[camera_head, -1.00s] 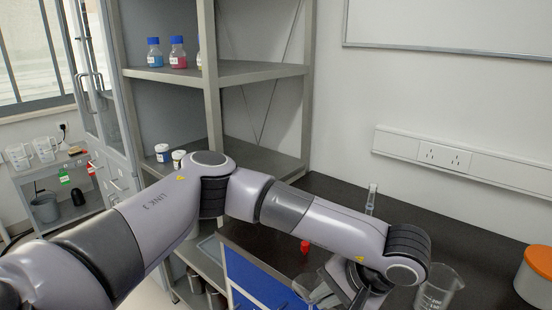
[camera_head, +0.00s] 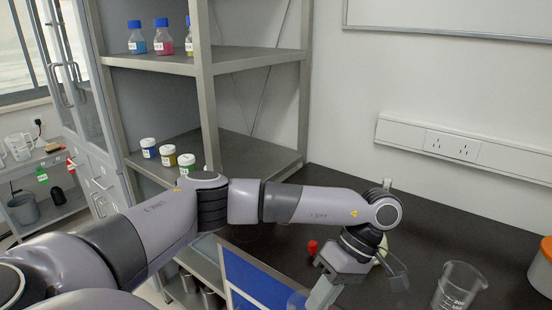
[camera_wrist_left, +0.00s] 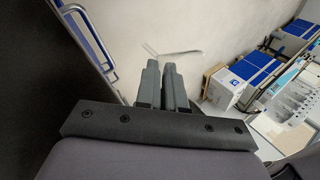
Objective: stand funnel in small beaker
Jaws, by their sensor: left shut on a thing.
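A clear glass beaker (camera_head: 460,284) with white graduations stands upright on the dark counter at lower right in the head view. My left gripper (camera_head: 322,292) points down at bottom centre, left of the beaker and apart from it. A faint clear curved shape, apparently the funnel (camera_head: 298,300), shows at its fingertips, cut by the frame edge. In the left wrist view the fingers (camera_wrist_left: 166,82) are close together, with a thin pale outline just past their tips. The funnel's full shape and tilt are hard to tell. My right gripper is out of view.
A red-capped small item (camera_head: 313,247) and another clear piece of glassware (camera_head: 396,274) are near my wrist. An orange-lidded jar (camera_head: 541,270) stands at the right edge. A blue panel (camera_head: 255,282) lies below the counter's left end. Shelves (camera_head: 250,58) hold bottles.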

